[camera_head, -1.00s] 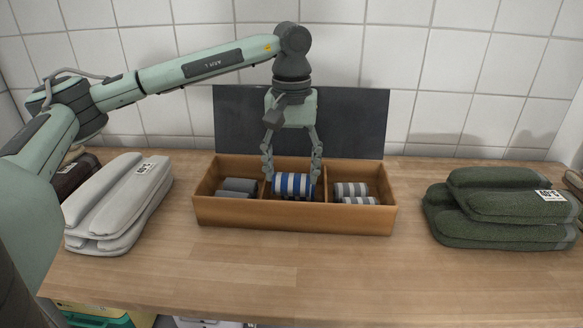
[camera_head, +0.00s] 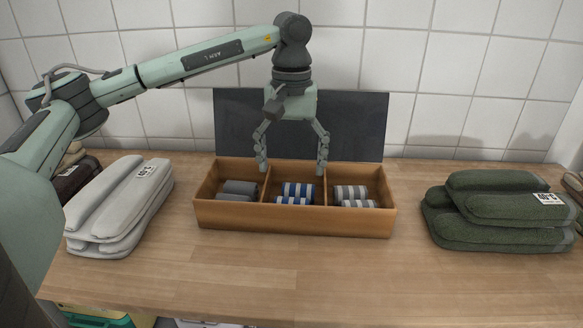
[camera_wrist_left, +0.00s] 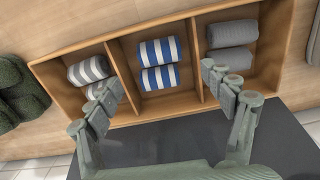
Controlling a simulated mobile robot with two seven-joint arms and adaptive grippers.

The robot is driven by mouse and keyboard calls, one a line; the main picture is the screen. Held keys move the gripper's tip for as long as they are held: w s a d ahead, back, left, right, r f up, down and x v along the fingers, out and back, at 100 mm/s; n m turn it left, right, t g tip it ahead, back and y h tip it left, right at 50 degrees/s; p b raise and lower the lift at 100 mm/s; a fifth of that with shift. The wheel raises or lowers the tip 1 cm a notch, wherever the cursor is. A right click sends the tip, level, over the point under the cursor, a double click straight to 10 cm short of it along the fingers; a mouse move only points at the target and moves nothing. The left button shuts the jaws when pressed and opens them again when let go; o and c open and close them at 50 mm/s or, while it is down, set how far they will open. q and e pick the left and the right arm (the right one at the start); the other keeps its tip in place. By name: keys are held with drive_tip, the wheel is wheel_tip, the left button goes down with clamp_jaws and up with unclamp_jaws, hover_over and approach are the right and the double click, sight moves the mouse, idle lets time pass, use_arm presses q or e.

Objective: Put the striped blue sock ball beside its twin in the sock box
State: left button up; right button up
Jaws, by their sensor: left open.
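The wooden sock box (camera_head: 293,219) has three compartments and stands on the counter. Two blue-and-white striped sock balls lie side by side in its middle compartment: one at the back (camera_head: 299,190) and one at the front (camera_head: 292,201). The left wrist view shows both as well, the front one (camera_wrist_left: 158,51) and the back one (camera_wrist_left: 160,77). My left gripper (camera_head: 292,168) is open and empty above the middle compartment, its fingers spread apart and clear of both balls. My right gripper is not in view.
Plain grey sock balls (camera_head: 239,187) fill the left compartment and grey-striped ones (camera_head: 351,191) the right. A dark panel (camera_head: 350,120) stands behind the box. Pale folded towels (camera_head: 115,205) lie left, green ones (camera_head: 500,210) right. The counter in front is clear.

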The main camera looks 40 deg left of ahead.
use_arm(q)
wheel_tip(320, 180, up, 11)
drive_tip(key=shift+p, duration=0.45)
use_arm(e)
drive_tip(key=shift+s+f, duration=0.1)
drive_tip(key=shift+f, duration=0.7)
use_arm(q)
drive_tip(key=shift+f, duration=0.15)
